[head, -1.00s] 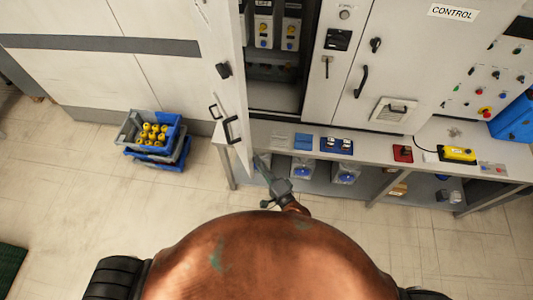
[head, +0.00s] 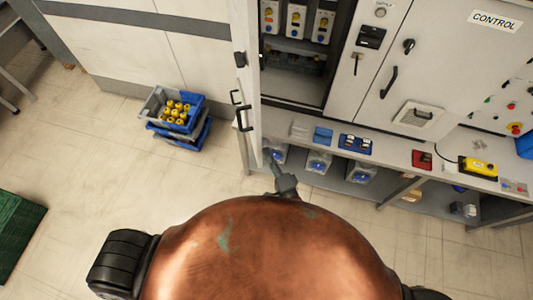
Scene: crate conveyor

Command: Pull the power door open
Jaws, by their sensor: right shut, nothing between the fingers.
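The power door (head: 246,75) stands swung out from the cabinet, seen nearly edge-on in the head view. Its dark handle (head: 240,112) is on the left-hand face, with a black latch above it. The open cabinet interior (head: 297,75) shows to the right of the door, with several switch units inside. My right gripper (head: 270,158) is shut and empty, close to the door's lower near end on its right side. I cannot tell whether it touches the door. My left gripper is not in view.
A bench (head: 385,155) with small parts runs below the cabinets on the right. The control cabinet (head: 445,60) is shut. Stacked blue and grey crates (head: 183,137) with yellow items stand on the floor to the left. A green mat (head: 15,235) lies far left; floor between is clear.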

